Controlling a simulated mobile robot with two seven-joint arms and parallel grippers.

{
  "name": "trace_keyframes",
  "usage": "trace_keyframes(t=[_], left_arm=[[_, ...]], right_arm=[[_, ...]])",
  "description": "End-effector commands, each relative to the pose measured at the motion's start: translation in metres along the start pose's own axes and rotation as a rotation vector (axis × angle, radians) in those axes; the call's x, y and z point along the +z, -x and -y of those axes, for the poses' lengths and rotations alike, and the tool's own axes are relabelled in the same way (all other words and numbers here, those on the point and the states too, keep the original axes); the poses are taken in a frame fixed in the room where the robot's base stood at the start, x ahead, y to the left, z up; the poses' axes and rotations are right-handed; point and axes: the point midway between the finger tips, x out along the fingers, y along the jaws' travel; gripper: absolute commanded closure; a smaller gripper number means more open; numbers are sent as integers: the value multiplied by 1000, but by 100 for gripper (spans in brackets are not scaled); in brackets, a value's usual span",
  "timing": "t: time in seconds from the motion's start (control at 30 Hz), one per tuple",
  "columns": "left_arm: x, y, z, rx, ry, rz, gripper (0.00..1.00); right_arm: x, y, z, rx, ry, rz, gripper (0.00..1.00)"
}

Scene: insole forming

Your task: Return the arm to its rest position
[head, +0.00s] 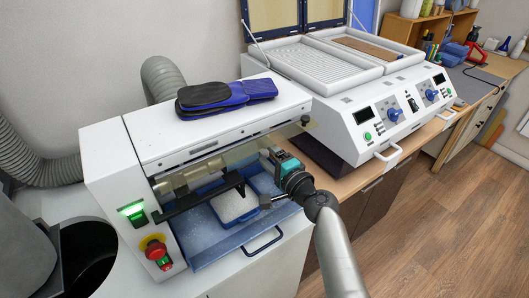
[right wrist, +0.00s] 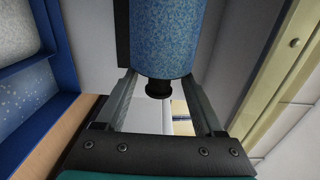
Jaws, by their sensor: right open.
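My right arm comes in from the bottom of the head view, and its teal right gripper (head: 270,156) is at the right front of the white grinding machine (head: 208,127), by the opening above its blue drawer tray (head: 213,246). In the right wrist view the two fingers (right wrist: 160,88) stand apart. A blue speckled cylinder (right wrist: 161,40) with a black end knob shows between or beyond them; I cannot tell whether they touch it. My left gripper is not in view.
A white heating press (head: 375,95) stands to the right. Open wooden floor (head: 440,225) is at right.

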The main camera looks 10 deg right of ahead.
Motion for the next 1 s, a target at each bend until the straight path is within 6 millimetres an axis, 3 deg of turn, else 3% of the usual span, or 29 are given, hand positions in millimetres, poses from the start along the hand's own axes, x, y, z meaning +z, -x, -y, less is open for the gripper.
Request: trace_keyframes(t=[0.2, 0.8, 1.0], left_arm=[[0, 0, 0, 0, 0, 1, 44], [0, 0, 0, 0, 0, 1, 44], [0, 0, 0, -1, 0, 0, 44]], right_arm=[[0, 0, 0, 0, 0, 0, 31], [0, 0, 0, 0, 0, 0, 99], [0, 0, 0, 0, 0, 0, 100]])
